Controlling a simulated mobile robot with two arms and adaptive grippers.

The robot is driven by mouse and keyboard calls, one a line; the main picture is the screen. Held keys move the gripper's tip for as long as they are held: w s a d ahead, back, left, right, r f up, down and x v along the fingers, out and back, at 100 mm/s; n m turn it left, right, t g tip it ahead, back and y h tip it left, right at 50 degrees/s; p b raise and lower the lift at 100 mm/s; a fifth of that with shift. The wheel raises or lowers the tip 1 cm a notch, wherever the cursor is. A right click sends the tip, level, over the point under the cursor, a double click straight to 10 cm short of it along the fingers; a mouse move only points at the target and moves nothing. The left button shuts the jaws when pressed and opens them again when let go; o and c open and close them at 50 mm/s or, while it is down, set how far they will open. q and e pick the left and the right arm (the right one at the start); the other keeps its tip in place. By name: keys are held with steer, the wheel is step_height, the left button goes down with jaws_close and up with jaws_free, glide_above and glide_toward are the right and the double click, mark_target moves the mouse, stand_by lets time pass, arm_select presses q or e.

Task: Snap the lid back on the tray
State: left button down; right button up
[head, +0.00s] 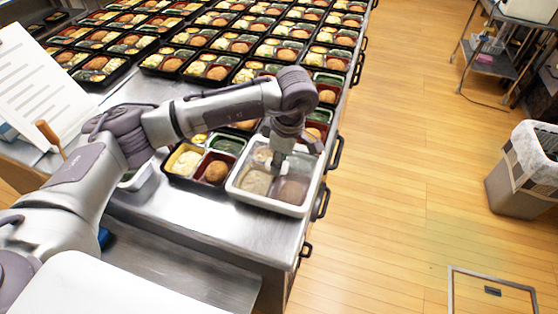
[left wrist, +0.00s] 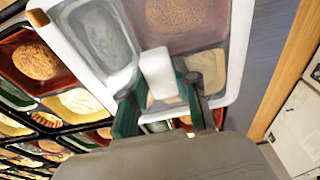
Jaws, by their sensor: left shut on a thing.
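The lid (head: 268,203) is a clear panel with a white rim, at the near right corner of the steel table. It lies over a bento tray whose food shows dimly through it; I cannot tell whether its rim is seated or slightly above. My left gripper (head: 279,160) points down over the lid's middle. In the left wrist view, its green fingers (left wrist: 158,98) are shut on the lid's white handle (left wrist: 157,72). The lid's white rim (left wrist: 68,48) also shows there. The tray's own walls are mostly hidden under the lid. My right gripper is not in view.
An open bento tray (head: 190,181) stands close left of the lid. Rows of filled trays (head: 200,68) cover the table behind. A clipboard (head: 38,88) stands at the left. The steel front edge (head: 235,235) is bare. A bin (head: 515,187) stands on the floor at right.

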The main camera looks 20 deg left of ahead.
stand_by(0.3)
arm_select(q)
steer(key=shift+c, duration=1.1)
jaws_free()
steer(key=shift+r+p, duration=1.85)
steer(key=shift+r, duration=2.15)
